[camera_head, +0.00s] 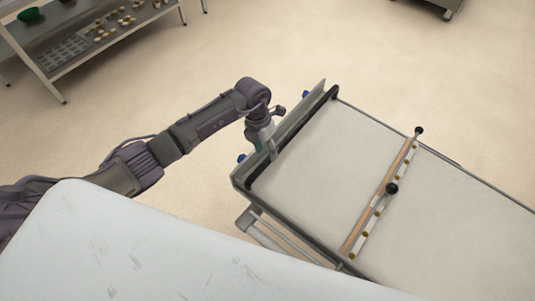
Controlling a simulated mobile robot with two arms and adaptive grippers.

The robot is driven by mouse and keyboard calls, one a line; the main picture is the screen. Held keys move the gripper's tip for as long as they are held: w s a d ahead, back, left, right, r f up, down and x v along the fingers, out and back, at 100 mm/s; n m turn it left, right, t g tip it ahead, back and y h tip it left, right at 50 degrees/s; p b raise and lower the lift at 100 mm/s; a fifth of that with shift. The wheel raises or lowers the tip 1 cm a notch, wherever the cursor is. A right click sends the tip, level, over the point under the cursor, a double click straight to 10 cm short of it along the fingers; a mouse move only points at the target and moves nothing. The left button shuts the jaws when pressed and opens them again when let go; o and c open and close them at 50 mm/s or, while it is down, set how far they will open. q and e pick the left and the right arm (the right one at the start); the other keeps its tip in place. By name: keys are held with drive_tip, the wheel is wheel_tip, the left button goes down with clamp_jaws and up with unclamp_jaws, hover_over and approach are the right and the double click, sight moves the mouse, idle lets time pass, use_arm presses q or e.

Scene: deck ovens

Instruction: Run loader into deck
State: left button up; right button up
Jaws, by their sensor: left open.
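The loader (330,177) is a long frame with a flat pale belt, running from the middle of the head view to the lower right. A wooden crossbar (376,212) with dark knobs lies across it. An upright metal plate (300,115) stands along its left end, with blue parts on its outer side. My left gripper (268,143) is open at that plate, near its middle; I cannot tell whether it touches. My right gripper is not in view. No deck oven opening shows in this view.
A pale scuffed surface (130,245) fills the lower left, close to the loader's legs. A metal rack (75,60) with trays of small pieces and a green bowl (28,14) stands at the upper left. The floor (390,70) between is clear.

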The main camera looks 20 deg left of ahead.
sight(268, 158)
use_arm(q)
drive_tip(key=shift+s+d+f, duration=0.1)
drive_tip(key=shift+d+f, duration=0.1)
drive_tip(key=shift+f, duration=0.65)
drive_tip(key=shift+d+f, duration=0.15)
drive_tip(key=shift+f, duration=0.7)
clamp_jaws()
